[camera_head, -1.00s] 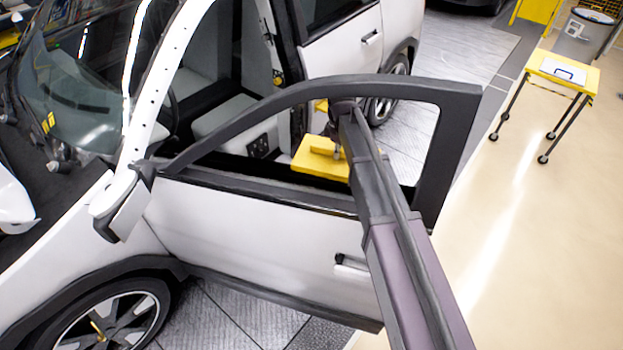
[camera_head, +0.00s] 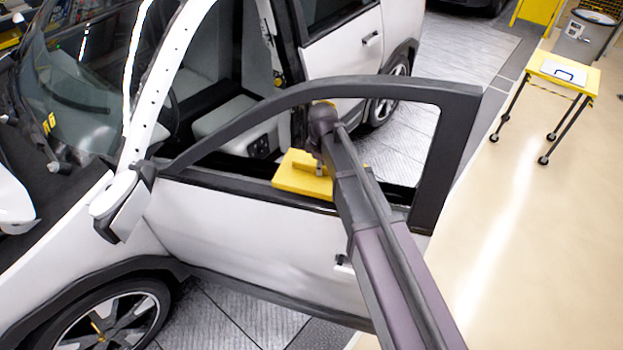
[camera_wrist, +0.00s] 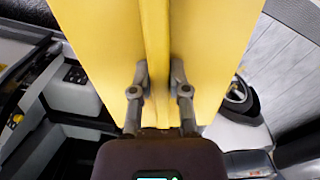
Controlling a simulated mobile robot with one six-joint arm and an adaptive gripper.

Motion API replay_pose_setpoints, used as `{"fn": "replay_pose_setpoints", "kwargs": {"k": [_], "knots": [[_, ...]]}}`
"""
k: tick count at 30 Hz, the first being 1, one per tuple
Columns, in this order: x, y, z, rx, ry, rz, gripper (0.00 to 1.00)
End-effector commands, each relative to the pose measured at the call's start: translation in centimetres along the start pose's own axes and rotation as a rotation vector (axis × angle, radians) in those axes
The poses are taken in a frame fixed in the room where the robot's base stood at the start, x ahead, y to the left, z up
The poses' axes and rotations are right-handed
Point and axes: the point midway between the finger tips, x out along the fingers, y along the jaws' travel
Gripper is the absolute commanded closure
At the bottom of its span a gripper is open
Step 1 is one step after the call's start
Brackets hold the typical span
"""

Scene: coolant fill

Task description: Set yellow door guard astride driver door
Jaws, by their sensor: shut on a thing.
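The yellow door guard (camera_head: 306,178) is held in my gripper (camera_head: 322,170) at the sill of the open driver door (camera_head: 250,240), within its window frame. The guard's lower edge overlaps the door's top edge in the head view. I cannot tell whether it touches the door or straddles it. In the wrist view the guard (camera_wrist: 205,50) fills the upper middle. My gripper (camera_wrist: 160,75) is shut on the guard's raised middle rib there. My arm hides part of the guard and the door's right side in the head view.
The dark window frame (camera_head: 445,150) arches around my arm. The white car body with its seat (camera_head: 230,115) lies behind the door. A yellow-topped cart (camera_head: 563,72) and a grey bin (camera_head: 582,38) stand far right. The pale floor (camera_head: 530,230) at right is clear.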

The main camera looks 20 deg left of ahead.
Motion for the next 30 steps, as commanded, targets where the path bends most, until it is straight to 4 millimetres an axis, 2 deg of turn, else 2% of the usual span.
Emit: {"fn": "replay_pose_setpoints", "kwargs": {"k": [10, 15, 30], "knots": [[0.0, -4.2, -1.5, -0.003, 0.0, 0.0, 1.0], [1.4, -4.0, -1.5, 0.001, 0.0, 0.0, 1.0], [1.7, -3.9, -1.5, 0.001, 0.0, 0.0, 1.0]]}}
